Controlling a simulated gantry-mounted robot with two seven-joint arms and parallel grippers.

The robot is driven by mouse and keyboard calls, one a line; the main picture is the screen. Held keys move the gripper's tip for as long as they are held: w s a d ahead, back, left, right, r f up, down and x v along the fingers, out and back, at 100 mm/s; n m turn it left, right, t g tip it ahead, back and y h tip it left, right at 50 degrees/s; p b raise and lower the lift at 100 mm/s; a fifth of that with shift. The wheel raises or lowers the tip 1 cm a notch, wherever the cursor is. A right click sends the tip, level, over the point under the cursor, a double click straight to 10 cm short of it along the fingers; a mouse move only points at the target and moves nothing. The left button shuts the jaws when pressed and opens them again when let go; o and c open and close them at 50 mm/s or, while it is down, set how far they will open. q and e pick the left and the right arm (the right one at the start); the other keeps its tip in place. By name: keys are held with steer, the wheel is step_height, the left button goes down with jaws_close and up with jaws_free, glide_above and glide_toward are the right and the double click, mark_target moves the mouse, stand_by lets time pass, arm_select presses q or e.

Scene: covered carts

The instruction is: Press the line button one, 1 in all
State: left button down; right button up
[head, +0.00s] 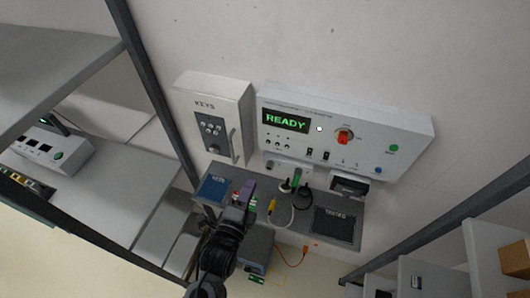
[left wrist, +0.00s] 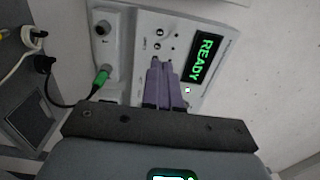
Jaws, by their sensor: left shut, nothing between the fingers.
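A white control panel (head: 400,135) on the wall has a lit green READY display (head: 286,120). Small dark round buttons or jacks (head: 278,145) sit below the display; their labels are too small to read, so I cannot tell which is line button one. My left gripper (head: 248,187) is in front of and below the panel, with purple fingers shut and empty. In the left wrist view the shut fingers (left wrist: 163,66) point at the panel face beside the READY display (left wrist: 202,58); contact cannot be told. My right gripper is not in view.
A red knob (head: 344,136), a green button (head: 394,148) and a blue button (head: 379,170) are on the panel. A keys box (head: 215,115) hangs left of it. A grey shelf with a blue tray (head: 213,188), cables and a dark tray (head: 334,226) lies below.

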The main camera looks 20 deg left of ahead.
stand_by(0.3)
arm_select(q)
steer(key=p, duration=0.3)
glide_toward(268, 142)
steer(key=w, duration=0.5)
steer(key=shift+w+a, duration=0.2)
steer(key=shift+w, duration=0.6)
steer(key=shift+w+f, duration=0.1)
steer(key=shift+w, duration=0.05)
